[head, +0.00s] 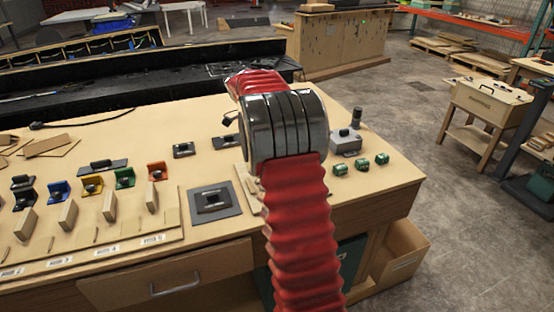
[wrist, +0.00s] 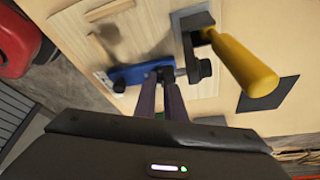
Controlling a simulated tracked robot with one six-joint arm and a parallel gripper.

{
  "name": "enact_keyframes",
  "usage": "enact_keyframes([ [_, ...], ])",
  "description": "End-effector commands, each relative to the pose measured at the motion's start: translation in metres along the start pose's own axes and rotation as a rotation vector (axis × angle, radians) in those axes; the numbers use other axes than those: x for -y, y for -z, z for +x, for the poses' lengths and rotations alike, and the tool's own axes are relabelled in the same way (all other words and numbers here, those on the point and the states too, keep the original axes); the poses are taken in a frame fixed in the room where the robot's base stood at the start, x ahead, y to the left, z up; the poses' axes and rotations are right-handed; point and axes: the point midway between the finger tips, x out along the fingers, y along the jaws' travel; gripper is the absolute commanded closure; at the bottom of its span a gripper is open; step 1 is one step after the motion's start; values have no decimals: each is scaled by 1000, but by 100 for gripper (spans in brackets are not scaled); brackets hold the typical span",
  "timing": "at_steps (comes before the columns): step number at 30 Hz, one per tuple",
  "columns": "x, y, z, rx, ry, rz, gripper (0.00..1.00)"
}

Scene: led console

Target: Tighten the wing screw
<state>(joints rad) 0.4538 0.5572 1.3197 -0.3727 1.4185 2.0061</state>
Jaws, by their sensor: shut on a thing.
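In the wrist view my gripper (wrist: 160,82) has its two dark fingers close together at a blue clamp body (wrist: 130,74) on a pale wooden board. The fingers are shut on a small dark part at the blue body's right end, which I take to be the wing screw. The fingertips hide most of it, so its angle cannot be told. In the head view my red-sleeved arm hides the gripper and the work spot.
A yellow handle (wrist: 245,65) on a dark clamp (wrist: 194,45) stands close to the right of the fingers. Wooden blocks (wrist: 108,10) lie on the board. The bench (head: 90,140) holds several coloured brackets, a grey square plate (head: 212,202) and a grey box (head: 346,142).

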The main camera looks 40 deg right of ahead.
Motion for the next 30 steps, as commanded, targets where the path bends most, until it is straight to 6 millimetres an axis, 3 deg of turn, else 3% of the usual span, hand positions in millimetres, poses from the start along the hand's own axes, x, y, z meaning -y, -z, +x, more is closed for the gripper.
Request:
enact_keyframes([
  [9,4,1,-4,4,-59,168,100],
  [26,5,2,-4,4,-76,209,100],
  [27,5,2,-4,4,-76,209,89],
  [30,4,2,-3,3,-78,208,82],
])
